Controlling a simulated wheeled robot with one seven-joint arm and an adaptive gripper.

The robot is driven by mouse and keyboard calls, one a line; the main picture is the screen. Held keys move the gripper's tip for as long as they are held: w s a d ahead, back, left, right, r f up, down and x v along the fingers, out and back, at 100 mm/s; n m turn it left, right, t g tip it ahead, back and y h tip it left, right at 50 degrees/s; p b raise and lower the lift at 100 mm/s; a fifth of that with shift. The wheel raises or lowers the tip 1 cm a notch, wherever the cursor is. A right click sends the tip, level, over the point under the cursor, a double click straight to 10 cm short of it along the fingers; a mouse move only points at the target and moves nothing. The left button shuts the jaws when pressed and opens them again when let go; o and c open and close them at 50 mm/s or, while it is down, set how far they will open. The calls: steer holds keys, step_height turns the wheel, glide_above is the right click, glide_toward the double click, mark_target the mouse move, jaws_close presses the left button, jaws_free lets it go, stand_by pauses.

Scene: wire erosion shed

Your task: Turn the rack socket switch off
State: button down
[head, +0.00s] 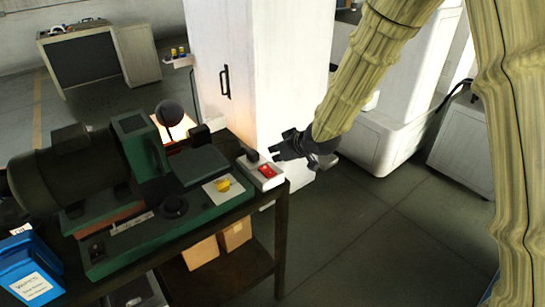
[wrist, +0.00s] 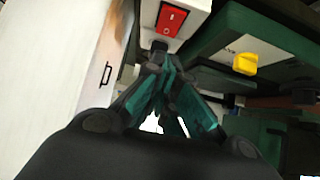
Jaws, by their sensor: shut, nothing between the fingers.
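The rack socket is a small white box (head: 258,180) at the right end of the bench, with a red rocker switch (head: 267,170) on top. A black plug (head: 251,155) stands on its far end. The red switch also shows at the top of the wrist view (wrist: 170,19), with white markings; I cannot tell which side is pressed. My gripper (head: 273,153) is shut and empty, just right of and slightly above the socket in the head view. In the wrist view its fingertips (wrist: 160,48) point at the socket, just below the switch; contact is unclear.
A green bench grinder-like machine (head: 140,235) fills the bench left of the socket, with a yellow knob (head: 222,184) near it. A white cabinet (head: 240,80) stands behind. The floor right of the bench is clear.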

steer(key=shift+b+v, duration=0.75)
steer(key=shift+v, duration=2)
steer(key=shift+s+d+f, duration=0.1)
steer(key=shift+f, duration=0.05)
steer(key=shift+s+d+f+t+y+b, duration=0.15)
steer(key=shift+s+f+t+y+b, duration=0.15)
steer(key=shift+f+t+y+b, duration=0.5)
steer(key=shift+s+d+f+t+y+b, duration=0.15)
steer(key=shift+s+f+t+y, duration=0.25)
steer(key=shift+f+t, duration=0.65)
steer(key=shift+s+d+f+t+y+b, duration=0.1)
steer(key=shift+s+f+t+y+b, duration=0.15)
steer(key=shift+f+t+y+b, duration=0.65)
steer(key=shift+r+t+p, duration=0.25)
steer(key=shift+p, duration=0.1)
